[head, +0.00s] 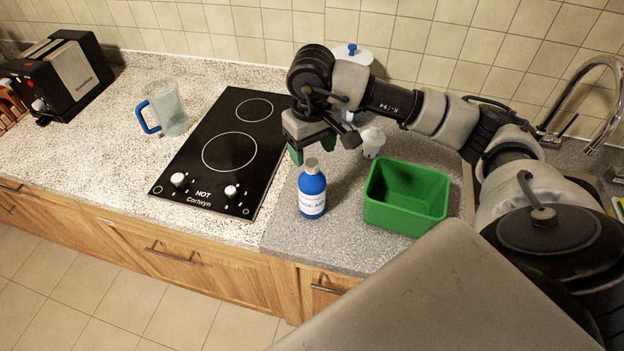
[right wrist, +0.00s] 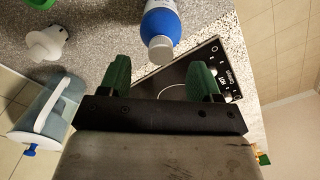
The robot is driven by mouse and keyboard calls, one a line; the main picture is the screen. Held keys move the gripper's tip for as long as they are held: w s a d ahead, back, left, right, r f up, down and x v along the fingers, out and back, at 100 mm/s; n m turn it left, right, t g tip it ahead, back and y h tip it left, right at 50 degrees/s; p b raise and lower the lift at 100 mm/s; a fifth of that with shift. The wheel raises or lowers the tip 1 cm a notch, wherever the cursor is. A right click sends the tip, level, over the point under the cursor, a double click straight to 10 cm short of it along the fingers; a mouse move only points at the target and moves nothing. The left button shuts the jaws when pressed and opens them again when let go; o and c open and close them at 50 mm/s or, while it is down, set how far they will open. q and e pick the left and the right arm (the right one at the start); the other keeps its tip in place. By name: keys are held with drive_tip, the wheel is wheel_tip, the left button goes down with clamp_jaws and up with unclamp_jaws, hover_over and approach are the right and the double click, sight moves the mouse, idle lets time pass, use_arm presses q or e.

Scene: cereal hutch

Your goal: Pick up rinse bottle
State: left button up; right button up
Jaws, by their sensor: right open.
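The rinse bottle (head: 312,196) is blue with a grey cap and a white label. It stands upright on the grey counter, just right of the black cooktop. My right gripper (head: 311,152) is open and empty, behind the bottle and near cap height, with green fingertips. In the right wrist view the bottle (right wrist: 163,27) lies beyond the open fingers (right wrist: 160,75), its cap facing the gap between them. The bottle appears apart from both fingers. My left gripper is not in view.
A green open bin (head: 405,222) stands right of the bottle. A small white item (head: 373,142) is behind it. A white-lidded container with a blue knob (head: 351,50) is partly hidden by my arm. The cooktop (head: 204,160), a jug (head: 170,108) and a toaster (head: 65,75) are left.

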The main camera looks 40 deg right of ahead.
sight(312, 163)
drive_tip(key=shift+f+p, duration=0.3)
drive_tip(key=shift+p, duration=0.05)
wheel_tip(312, 163, down, 3)
drive_tip(key=shift+s+a+f+p, duration=0.1)
drive_tip(key=shift+f+p, duration=0.1)
drive_tip(key=shift+p, duration=0.8)
drive_tip(key=shift+f, duration=0.55)
drive_tip(key=shift+c, duration=1.1)
clamp_jaws()
